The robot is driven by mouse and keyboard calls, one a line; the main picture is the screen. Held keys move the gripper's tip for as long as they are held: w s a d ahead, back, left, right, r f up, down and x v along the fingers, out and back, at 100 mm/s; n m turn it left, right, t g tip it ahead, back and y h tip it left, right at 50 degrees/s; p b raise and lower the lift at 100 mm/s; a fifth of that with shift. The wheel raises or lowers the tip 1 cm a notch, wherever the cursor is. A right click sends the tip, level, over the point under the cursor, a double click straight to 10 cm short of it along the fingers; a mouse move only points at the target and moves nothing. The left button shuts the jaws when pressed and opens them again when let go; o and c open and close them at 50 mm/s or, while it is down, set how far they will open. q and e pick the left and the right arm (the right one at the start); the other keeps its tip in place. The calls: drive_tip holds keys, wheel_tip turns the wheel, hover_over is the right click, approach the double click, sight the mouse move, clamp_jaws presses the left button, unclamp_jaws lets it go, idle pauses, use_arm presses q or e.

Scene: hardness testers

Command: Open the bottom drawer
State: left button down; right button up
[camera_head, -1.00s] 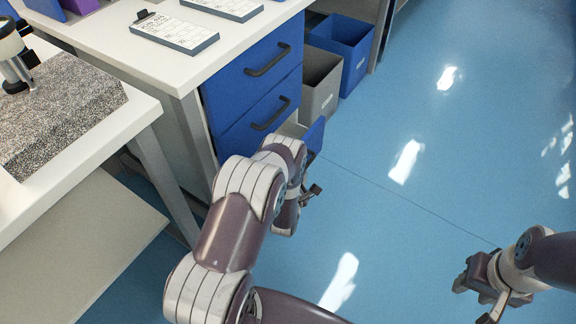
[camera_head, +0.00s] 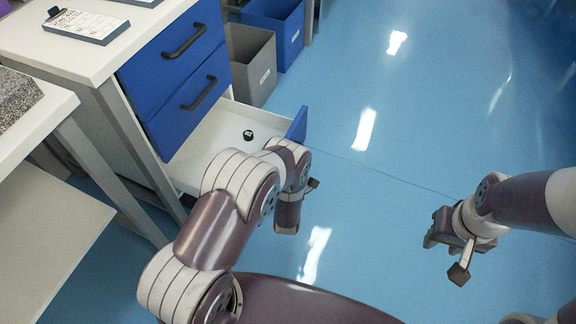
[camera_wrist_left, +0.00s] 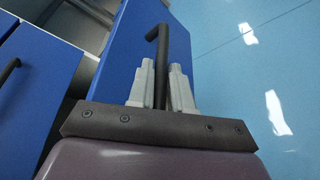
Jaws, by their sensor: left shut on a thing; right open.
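The blue cabinet's bottom drawer (camera_head: 215,130) is pulled well out in the head view, showing its white inside and the edge of its blue front. In the left wrist view the drawer front (camera_wrist_left: 125,55) has a dark bar handle (camera_wrist_left: 165,42). My left gripper (camera_wrist_left: 162,82) is shut on that handle, one finger on each side. In the head view its fingers are hidden behind my left wrist and the drawer front. My right gripper (camera_head: 432,240) is open and empty above the floor at the right.
Two closed blue drawers, upper (camera_head: 172,52) and middle (camera_head: 188,100), sit above the open one. A small black round object (camera_head: 248,134) lies inside the open drawer. Grey (camera_head: 252,65) and blue (camera_head: 275,30) bins stand behind it. The blue floor (camera_head: 400,130) at right is clear.

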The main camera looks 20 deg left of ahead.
use_arm(q)
drive_tip(key=shift+d, duration=0.1)
idle(0.3)
drive_tip(key=c, duration=1.4)
unclamp_jaws()
drive_tip(key=p+v, duration=0.4)
drive_tip(key=v, duration=0.8)
drive_tip(key=shift+s, duration=0.4)
